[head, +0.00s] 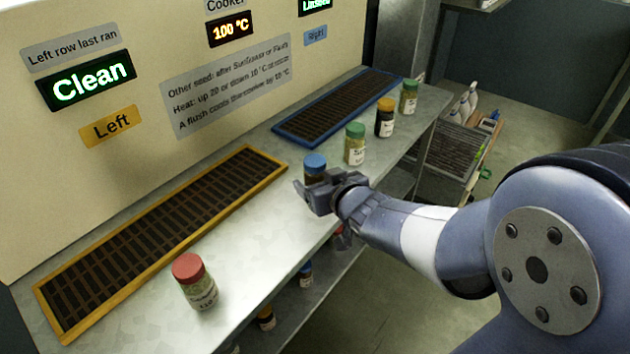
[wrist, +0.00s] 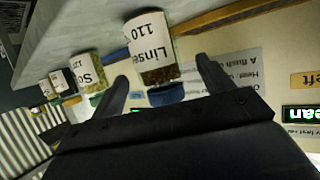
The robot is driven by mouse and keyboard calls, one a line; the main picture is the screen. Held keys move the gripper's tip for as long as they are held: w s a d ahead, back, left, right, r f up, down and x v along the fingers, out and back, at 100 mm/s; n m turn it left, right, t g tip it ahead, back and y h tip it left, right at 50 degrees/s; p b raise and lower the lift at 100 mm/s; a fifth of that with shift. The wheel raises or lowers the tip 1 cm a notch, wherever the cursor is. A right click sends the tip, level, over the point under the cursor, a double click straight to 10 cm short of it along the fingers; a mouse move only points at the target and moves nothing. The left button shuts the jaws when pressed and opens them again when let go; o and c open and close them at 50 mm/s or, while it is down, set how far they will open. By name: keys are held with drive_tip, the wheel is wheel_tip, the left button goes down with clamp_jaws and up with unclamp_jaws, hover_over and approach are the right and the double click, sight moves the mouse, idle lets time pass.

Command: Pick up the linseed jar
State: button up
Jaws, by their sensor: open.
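The linseed jar has a blue lid (head: 315,165) and stands on the metal shelf, partly hidden behind my gripper (head: 312,192) in the head view. In the wrist view, which is turned over, the linseed jar (wrist: 150,45) shows brown contents and a white label reading "Linse" and "110". My gripper (wrist: 163,78) is open there, with one finger on each side of the jar. A gap shows between each finger and the jar. The jar's lower part is hidden in the head view.
A green-lidded jar (head: 355,145), a dark jar with an orange lid (head: 385,118) and another green-lidded jar (head: 408,98) stand farther along the shelf (head: 240,290). A red-lidded jar (head: 195,282) stands nearer. Yellow-framed (head: 165,235) and blue-framed (head: 335,108) grates lie along the wall.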

sight(312, 175)
drive_tip(key=shift+b+x, duration=0.75)
drive_tip(key=shift+x, duration=1.95)
drive_tip(key=shift+d+f, duration=0.1)
drive_tip(key=shift+f, duration=0.05)
drive_tip(key=shift+c, duration=0.2)
drive_tip(key=c, duration=1.2)
